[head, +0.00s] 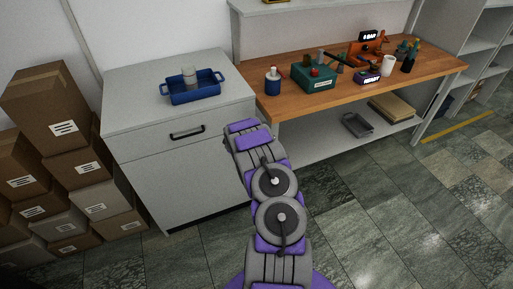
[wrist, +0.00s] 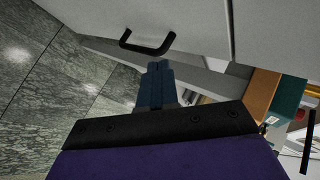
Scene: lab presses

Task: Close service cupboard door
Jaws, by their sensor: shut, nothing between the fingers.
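The service cupboard is the pale grey cabinet (head: 128,120) left of the workbench. Its door (head: 185,185) is the lower front panel, below a drawer with a black handle (head: 187,132). In the head view my arm crosses the door's right side and hides its handle. In the wrist view a black handle (wrist: 148,44) stands on the door panel (wrist: 190,20), near its edge. My gripper (wrist: 155,68) is shut and empty, its tips just short of that handle with a small visible gap. I cannot tell whether the door is ajar.
A blue tray (head: 192,97) with a grey cylinder stands on the cupboard top. Cardboard boxes (head: 40,110) are stacked to its left. A wooden workbench (head: 430,66) with tools and a green box (head: 313,80) is at the right. The tiled floor in front is clear.

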